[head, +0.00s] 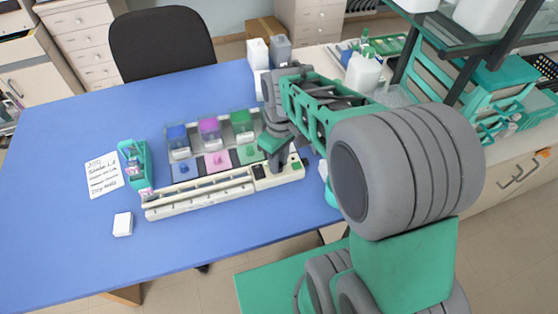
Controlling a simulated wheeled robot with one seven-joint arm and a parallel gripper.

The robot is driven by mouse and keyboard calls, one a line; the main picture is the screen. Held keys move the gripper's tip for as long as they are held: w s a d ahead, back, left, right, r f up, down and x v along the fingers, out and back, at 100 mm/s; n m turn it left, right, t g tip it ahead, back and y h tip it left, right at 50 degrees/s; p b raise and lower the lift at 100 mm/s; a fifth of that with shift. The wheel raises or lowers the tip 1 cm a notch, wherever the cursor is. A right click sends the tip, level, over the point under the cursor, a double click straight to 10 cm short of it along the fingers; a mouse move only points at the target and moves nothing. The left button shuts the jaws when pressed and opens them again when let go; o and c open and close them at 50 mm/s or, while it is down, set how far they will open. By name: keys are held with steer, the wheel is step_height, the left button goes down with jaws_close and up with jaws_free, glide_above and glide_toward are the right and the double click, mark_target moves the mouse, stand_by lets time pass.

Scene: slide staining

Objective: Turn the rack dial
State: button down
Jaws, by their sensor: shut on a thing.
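The long cream rack unit (200,197) lies on the blue table, with a dark panel and a small green button (296,166) at its right end. My gripper (272,158) points down at this right end, just behind the dark panel. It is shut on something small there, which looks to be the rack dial. The dial itself is hidden by the fingers, so its setting cannot be read.
Behind the rack stand clear jars with blue (178,138), magenta (210,130) and green (242,121) contents. A teal slide holder (134,165), a handwritten sheet (103,175) and a white box (123,224) are at left. White bottles (362,74) stand behind my arm. The table's left is clear.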

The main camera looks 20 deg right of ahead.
mark_target(280, 164)
steer(key=shift+m, duration=1.9)
steer(key=c, duration=1.2)
jaws_free()
steer(key=r, duration=0.4)
steer(key=r+b, duration=0.1)
steer(key=r, duration=0.3)
steer(key=shift+d, duration=0.2)
